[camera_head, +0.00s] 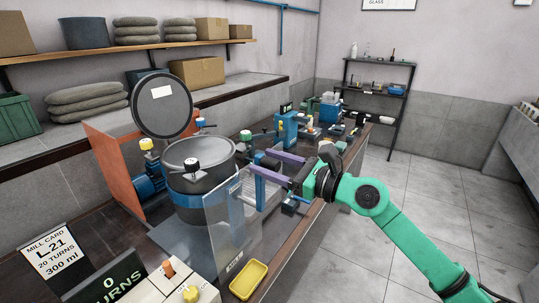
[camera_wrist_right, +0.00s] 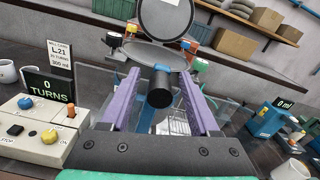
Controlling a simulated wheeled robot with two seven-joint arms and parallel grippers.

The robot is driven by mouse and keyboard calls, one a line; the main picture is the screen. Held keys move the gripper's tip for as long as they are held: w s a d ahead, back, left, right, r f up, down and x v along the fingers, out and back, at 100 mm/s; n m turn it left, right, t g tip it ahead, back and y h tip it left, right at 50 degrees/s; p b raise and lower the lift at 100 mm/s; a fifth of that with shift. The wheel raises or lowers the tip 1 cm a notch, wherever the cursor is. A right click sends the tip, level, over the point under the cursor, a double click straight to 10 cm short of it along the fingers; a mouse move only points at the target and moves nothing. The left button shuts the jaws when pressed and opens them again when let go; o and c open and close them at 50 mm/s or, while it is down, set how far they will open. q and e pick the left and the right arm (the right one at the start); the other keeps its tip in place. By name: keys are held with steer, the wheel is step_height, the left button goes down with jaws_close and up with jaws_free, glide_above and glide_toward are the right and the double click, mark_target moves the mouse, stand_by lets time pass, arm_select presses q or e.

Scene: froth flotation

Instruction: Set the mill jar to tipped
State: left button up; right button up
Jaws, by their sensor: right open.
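The mill jar (camera_head: 186,201) is a large dark drum that looks upright on the bench, with a grey round top (camera_wrist_right: 150,54). A black cylindrical handle end (camera_wrist_right: 160,90) sticks out from the jar's side toward my right gripper. My right gripper (camera_head: 263,161) is open, its two purple fingers on either side of this handle. In the wrist view, gaps show between the handle and both fingers (camera_wrist_right: 160,76). A round dark lid (camera_head: 161,106) with a white label stands raised behind the jar. My left gripper is not in view.
A clear guard panel (camera_head: 224,236) stands in front of the jar. An orange plate (camera_head: 107,163) and blue motor are at its left. The control box (camera_wrist_right: 37,131), turns display (camera_wrist_right: 48,91) and yellow tray (camera_head: 249,280) are near. Blue apparatus (camera_head: 287,128) stands farther along the bench.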

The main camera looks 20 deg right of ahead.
jaws_close()
stand_by(1.4)
